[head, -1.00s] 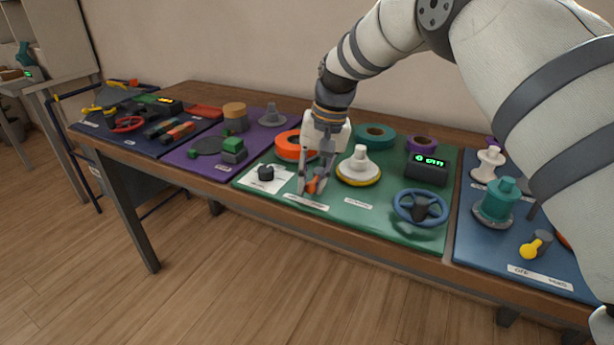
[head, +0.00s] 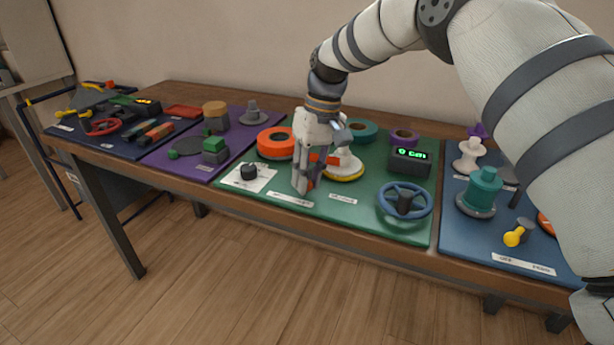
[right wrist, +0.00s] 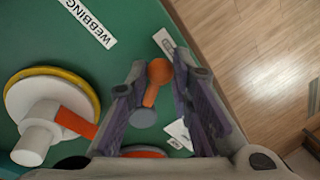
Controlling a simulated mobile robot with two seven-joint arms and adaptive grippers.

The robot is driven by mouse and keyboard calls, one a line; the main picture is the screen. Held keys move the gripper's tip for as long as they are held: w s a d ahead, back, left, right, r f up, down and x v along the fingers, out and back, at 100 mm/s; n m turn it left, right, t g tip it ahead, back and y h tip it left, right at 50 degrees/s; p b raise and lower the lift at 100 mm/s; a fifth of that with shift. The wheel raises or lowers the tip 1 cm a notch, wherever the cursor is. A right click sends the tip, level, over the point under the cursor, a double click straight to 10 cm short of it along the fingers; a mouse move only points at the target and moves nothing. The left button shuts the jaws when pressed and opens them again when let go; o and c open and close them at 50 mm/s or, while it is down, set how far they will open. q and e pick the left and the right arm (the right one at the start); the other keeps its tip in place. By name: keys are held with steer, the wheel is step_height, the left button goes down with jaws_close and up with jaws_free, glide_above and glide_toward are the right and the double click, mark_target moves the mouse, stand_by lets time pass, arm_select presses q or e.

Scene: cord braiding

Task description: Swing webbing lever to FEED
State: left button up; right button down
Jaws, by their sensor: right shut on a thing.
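The webbing lever (right wrist: 158,72), with an orange knob and a grey pivot, stands on the green mat (right wrist: 150,15). My right gripper (right wrist: 165,98) reaches down over it, with the knob and arm between its two fingers, shut on it. In the head view the right gripper (head: 305,188) hides most of the lever; a bit of orange shows at the fingertips. A white label (head: 290,200) lies in front of the lever; its words are too small to read. My left gripper is out of view.
A white spool on a yellow-rimmed disc (head: 345,166) stands close right of the gripper, with an orange strip (right wrist: 75,122) at its side. An orange roll (head: 276,143), a black knob (head: 249,172), a blue handwheel (head: 404,201) and a green-lit display (head: 410,162) are nearby.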

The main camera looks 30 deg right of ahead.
steer(key=shift+d, duration=0.1)
steer(key=c, duration=1.4)
jaws_free()
step_height(320, 180, up, 12)
steer(key=d, duration=0.2)
steer(key=shift+d, duration=0.15)
steer(key=shift+f, duration=0.15)
